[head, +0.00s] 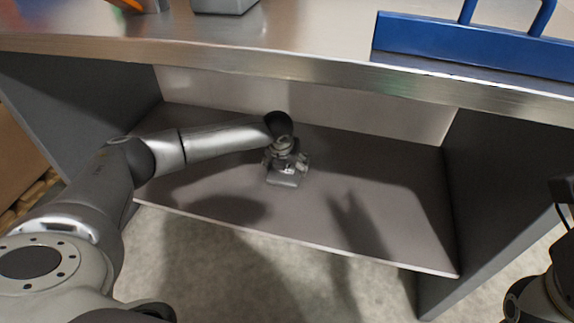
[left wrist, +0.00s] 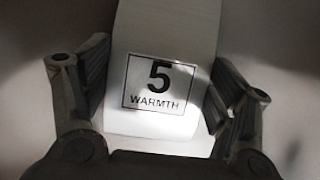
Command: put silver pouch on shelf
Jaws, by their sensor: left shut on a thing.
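My left gripper (head: 287,165) reaches in under the counter from the left, low over the grey lower shelf (head: 370,210). In the left wrist view its two fingers flank a pale silver-white pouch (left wrist: 165,50) with a boxed label reading "5 WARMTH". The gripper is shut on this silver pouch. In the head view the pouch (head: 284,181) shows as a small grey shape below the fingers, partly hidden by them. I cannot tell whether it touches the shelf. My right gripper is not in view; only part of my right arm shows at the lower right.
The metal counter top (head: 280,45) overhangs the shelf. Dark side panels (head: 65,105) close the shelf at left and right. A blue frame (head: 460,45) and a grey bin (head: 225,5) stand on the counter. The shelf around the gripper is bare.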

